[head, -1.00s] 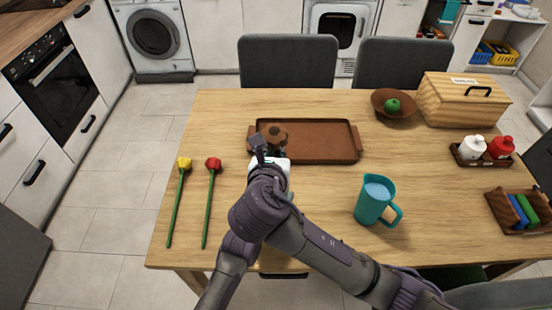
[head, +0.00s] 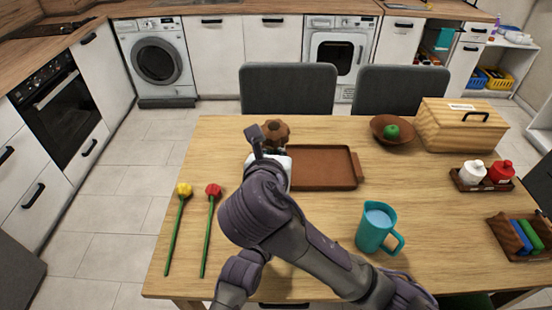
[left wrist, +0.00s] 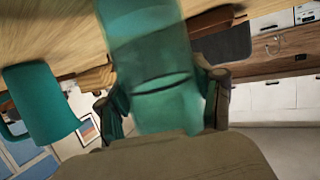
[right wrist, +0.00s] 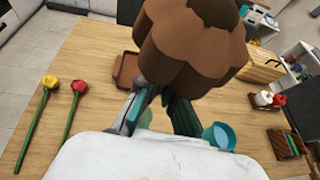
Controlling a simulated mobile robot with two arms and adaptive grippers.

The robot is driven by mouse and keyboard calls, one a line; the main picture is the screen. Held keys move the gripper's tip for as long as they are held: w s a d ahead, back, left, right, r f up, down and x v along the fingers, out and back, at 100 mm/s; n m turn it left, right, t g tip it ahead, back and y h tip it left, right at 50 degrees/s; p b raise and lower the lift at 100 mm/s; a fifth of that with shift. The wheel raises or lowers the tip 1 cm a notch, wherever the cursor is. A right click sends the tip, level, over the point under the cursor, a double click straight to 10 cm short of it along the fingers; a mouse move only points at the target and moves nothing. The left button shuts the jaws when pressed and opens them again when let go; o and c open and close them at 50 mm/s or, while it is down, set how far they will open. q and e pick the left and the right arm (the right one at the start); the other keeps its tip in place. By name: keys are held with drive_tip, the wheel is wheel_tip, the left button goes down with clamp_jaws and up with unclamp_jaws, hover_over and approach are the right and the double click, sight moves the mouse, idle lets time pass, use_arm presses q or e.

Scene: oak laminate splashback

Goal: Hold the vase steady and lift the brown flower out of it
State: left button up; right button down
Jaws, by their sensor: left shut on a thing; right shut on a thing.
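The brown flower (head: 275,131) shows above my right gripper (head: 264,152) in the head view. Its large bloom (right wrist: 190,45) fills the top of the right wrist view. My right gripper (right wrist: 157,108) is shut just below the bloom, on the flower; the stem is mostly hidden. The translucent teal vase (left wrist: 150,60) shows close up in the left wrist view. My left gripper (left wrist: 163,100) is shut on it, one finger at each side. In the head view my right arm hides the vase and left gripper. Whether the stem's lower end is inside the vase cannot be seen.
A brown tray (head: 325,184) lies behind my right arm. A yellow flower (head: 174,233) and a red flower (head: 208,233) lie at the left. A teal mug (head: 373,236) stands right of my arm. A bowl (head: 379,138), wooden box (head: 462,128) and condiment caddy (head: 483,187) stand farther right.

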sight(274, 123)
drive_tip(key=shift+r, duration=2.65)
drive_tip(key=shift+r, duration=0.1)
drive_tip(key=shift+s+a+r, duration=0.1)
drive_tip(key=shift+s+r, duration=0.2)
drive_tip(key=shift+r, duration=0.5)
drive_tip(key=shift+s+a+r, duration=0.1)
drive_tip(key=shift+s+r, duration=0.15)
drive_tip(key=shift+r, duration=0.55)
use_arm(q)
drive_tip(key=o, duration=1.4)
